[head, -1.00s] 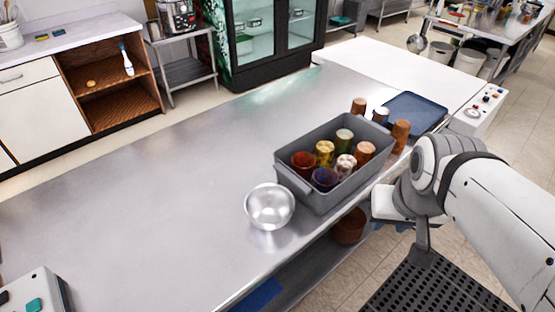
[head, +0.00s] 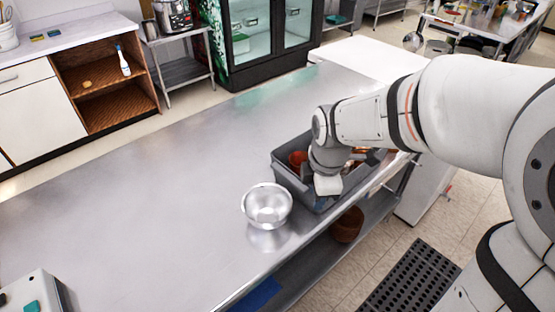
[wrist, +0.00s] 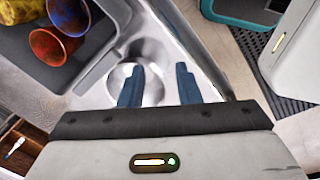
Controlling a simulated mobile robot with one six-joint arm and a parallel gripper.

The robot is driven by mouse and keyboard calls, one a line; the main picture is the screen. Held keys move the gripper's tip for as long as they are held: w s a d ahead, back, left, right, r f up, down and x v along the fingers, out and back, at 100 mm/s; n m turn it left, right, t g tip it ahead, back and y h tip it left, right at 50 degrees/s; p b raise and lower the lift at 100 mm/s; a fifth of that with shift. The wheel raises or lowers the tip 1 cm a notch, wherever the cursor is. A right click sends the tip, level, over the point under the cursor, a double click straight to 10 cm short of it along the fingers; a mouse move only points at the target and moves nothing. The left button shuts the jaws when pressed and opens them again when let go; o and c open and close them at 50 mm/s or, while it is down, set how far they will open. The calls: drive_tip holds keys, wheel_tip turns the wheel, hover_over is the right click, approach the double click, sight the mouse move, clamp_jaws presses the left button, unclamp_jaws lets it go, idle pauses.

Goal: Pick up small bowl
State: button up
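The small bowl (head: 267,205) is a shiny metal bowl, upright on the steel counter near its front edge. It also shows in the wrist view (wrist: 153,91), partly covered by the left finger. My gripper (wrist: 158,69) is open, with two blue fingers apart and nothing between them. In the head view my wrist is above the grey bin, right of the bowl and apart from it, and the fingers are not clearly visible.
The grey bin (head: 287,178) of coloured cups stands close to the bowl's right; my arm covers most of the cups. A boxy device (head: 32,293) sits at the lower left. The counter left of the bowl is clear. A brown pot (head: 348,224) is on the shelf below.

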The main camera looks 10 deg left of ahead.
sight(285, 217)
drive_tip(key=a+f+n, duration=0.2)
drive_tip(key=n, duration=0.1)
drive_tip(key=w+a+f+n, duration=0.1)
drive_tip(key=a+n, duration=0.2)
drive_tip(key=a+f+n, duration=0.2)
drive_tip(key=shift+w+a+f+n+g, duration=0.25)
drive_tip(key=shift+f+n+g, duration=0.1)
drive_tip(key=shift+n+g, duration=0.05)
drive_tip(key=shift+f, duration=0.9)
drive_tip(key=shift+w+f+p, duration=0.15)
drive_tip(key=shift+f+p, duration=0.3)
drive_tip(key=shift+f, duration=1)
drive_tip(key=shift+w+f+p, duration=0.1)
drive_tip(key=shift+f+p, duration=0.3)
drive_tip(key=shift+f, duration=1.05)
drive_tip(key=shift+c, duration=0.3)
clamp_jaws()
